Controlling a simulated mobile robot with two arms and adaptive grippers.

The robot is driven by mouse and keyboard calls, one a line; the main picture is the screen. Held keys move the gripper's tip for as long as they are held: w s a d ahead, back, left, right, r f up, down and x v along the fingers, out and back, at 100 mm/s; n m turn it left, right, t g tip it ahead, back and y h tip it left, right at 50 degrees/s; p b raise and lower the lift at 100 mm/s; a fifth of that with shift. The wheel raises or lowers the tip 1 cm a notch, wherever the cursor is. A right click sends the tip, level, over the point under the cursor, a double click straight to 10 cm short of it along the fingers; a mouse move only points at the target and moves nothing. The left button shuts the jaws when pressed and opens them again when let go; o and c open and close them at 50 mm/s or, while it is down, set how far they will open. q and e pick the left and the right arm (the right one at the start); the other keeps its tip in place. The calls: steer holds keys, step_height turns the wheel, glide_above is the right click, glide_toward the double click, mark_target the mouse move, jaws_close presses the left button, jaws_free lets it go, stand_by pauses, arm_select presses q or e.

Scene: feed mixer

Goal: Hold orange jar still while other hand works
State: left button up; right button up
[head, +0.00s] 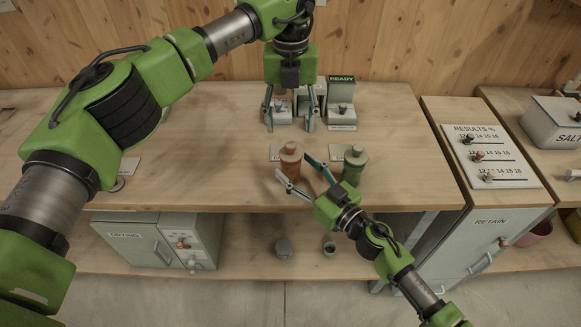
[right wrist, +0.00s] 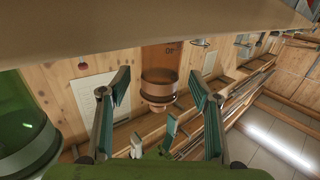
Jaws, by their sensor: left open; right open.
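The orange jar (head: 290,165) stands upright on the bench, left of a green jar (head: 354,168). My right gripper (head: 294,166) is open, and its fingertips point at the orange jar from the front right. In the right wrist view, the orange jar (right wrist: 159,65) shows between the two open fingers (right wrist: 160,84), with gaps on both sides. The green jar (right wrist: 22,125) is at the left edge there. My left gripper (head: 289,128) is open, pointing down at the back of the bench, in front of a small grey device (head: 281,112).
A device with a READY sign (head: 341,79) stands at the back. A results board (head: 490,155) and a SALT box (head: 555,122) are at the right. The left bench top is mostly clear.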

mark_target(298, 168)
steer(key=shift+x, duration=1.55)
